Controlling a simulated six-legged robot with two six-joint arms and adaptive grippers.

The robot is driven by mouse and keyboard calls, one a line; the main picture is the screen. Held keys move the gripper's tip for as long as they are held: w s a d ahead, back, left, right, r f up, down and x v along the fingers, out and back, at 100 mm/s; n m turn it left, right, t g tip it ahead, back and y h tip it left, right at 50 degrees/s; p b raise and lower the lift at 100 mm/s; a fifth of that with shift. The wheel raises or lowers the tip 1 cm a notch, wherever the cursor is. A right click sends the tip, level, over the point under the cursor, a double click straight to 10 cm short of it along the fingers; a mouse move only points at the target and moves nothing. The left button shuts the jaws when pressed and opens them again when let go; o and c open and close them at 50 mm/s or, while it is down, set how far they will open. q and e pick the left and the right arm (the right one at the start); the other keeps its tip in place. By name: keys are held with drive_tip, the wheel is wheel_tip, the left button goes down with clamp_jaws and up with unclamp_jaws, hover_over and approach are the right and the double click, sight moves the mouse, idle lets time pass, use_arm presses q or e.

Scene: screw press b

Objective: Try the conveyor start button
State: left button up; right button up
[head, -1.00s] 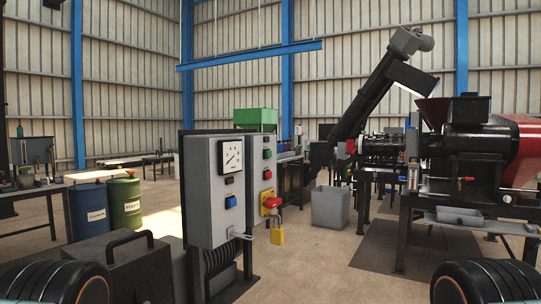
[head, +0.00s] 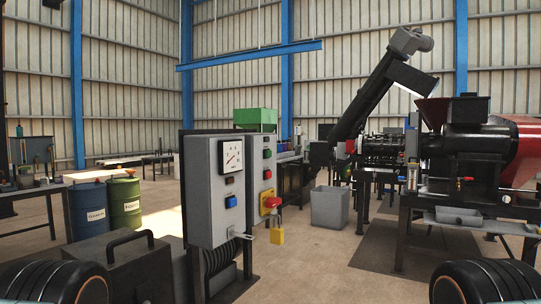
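A grey control cabinet (head: 207,218) stands left of centre. Its front has a dial gauge (head: 231,157) and a blue button (head: 231,202). Its right-hand panel (head: 258,172) carries a green button (head: 267,153), a red button (head: 267,174) and a red switch on a yellow plate (head: 270,202). Which of these is the conveyor start button I cannot tell. A dark inclined conveyor (head: 375,98) rises behind, at right of centre. Neither of my grippers shows in the head view.
The screw press (head: 468,148) with its red hopper stands on a black frame at right. A grey bin (head: 329,207) sits on the floor in the middle. A blue drum (head: 88,212) and a green drum (head: 124,203) stand at left. Open floor lies in front of the bin.

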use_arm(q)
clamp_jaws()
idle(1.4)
